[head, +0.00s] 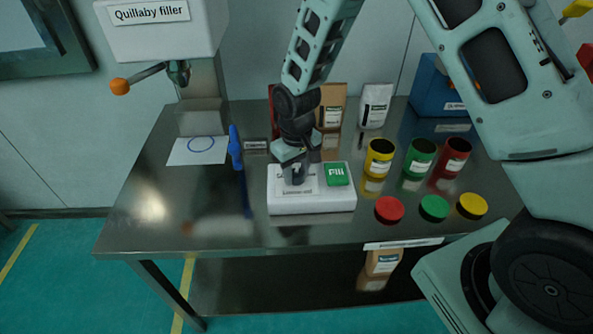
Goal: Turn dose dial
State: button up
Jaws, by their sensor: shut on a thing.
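A white box (312,204) with a pale label panel and a green "Fill" button (337,174) stands on the steel table. The dose dial (297,175) seems to be the dark part on the left of its top face, mostly hidden under my gripper. My gripper (295,172) points down onto the dial from above, with its jaws shut around it. The fingertips and the dial's pointer are too small and covered to make out. The Quillaby filler (152,38) stands at the back left, with an orange-knobbed lever (120,86) on its side.
A blue upright tool (235,148) stands left of the box. Yellow (380,158), green (420,157) and red (455,158) open jars stand to the right, with red, green and yellow lids (472,206) before them. Bags (375,106) stand behind. The table's front left (160,225) is clear.

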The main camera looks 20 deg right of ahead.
aim_at(297, 172)
jog(key=n, duration=0.6)
jog(key=shift+n, duration=0.4)
dwell(0.3)
jog(key=o, duration=1)
notch_tip(297, 172, up, 18)
jog(key=shift+f+b, duration=0.25)
jog(key=shift+b, duration=0.3)
